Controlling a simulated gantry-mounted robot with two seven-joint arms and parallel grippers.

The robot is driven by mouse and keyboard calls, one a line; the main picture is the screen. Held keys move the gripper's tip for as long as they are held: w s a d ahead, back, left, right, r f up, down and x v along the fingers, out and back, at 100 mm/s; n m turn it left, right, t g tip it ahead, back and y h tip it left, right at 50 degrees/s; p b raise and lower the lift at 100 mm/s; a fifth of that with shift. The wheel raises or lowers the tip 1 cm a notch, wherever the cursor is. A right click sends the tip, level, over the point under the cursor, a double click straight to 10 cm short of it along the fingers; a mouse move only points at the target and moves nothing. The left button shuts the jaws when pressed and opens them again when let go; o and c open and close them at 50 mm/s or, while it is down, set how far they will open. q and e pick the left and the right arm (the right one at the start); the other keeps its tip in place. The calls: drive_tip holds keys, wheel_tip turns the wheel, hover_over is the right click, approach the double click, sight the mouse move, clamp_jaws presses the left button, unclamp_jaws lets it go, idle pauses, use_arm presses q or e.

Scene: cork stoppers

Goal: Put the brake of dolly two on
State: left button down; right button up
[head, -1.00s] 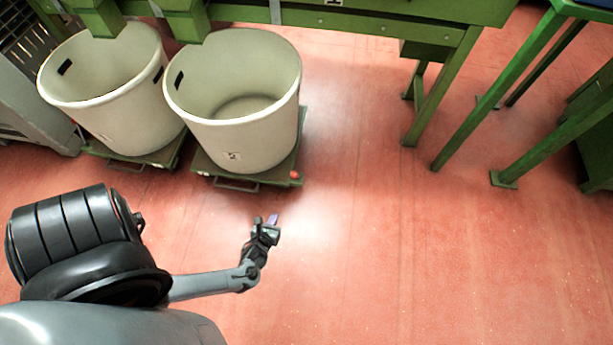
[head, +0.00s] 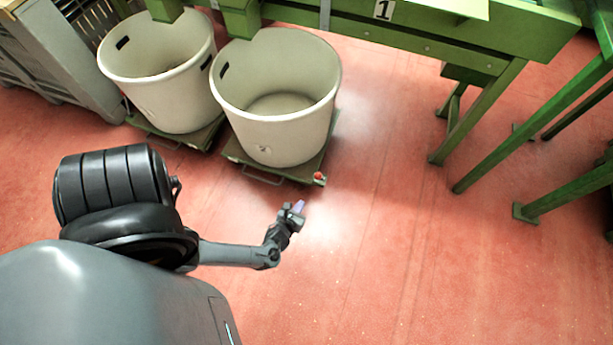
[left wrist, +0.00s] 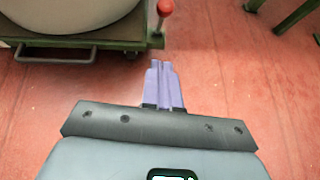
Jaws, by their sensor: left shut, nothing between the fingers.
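A green dolly (head: 235,151) carries a cream round tub (head: 275,100) marked with what looks like a 2. A red-knobbed brake lever (head: 319,177) stands at the dolly's front right corner. In the left wrist view the red knob (left wrist: 165,8) is at the top, on a short upright post. My left gripper (head: 298,206) is shut and empty, in front of that corner and apart from the lever. Its purple fingers (left wrist: 163,85) point towards the corner, a little below the knob in the wrist view. My right gripper is not in view.
A second tub (head: 165,75) on its own dolly (head: 180,136) stands close on the left. A green bench marked 1 (head: 430,45) runs behind, with legs at right. A grey crate (head: 60,60) is at far left. The red floor in front and right is clear.

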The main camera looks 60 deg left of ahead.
sight(320, 176)
use_arm(q)
drive_tip(key=w+a+r+b+x, duration=0.1)
drive_tip(key=r+b+x, duration=0.1)
drive_tip(key=b+x, duration=0.6)
drive_tip(key=x, duration=0.4)
drive_tip(key=shift+w, duration=0.25)
drive_tip(key=shift+a+r, duration=0.1)
drive_tip(key=shift+r, duration=0.05)
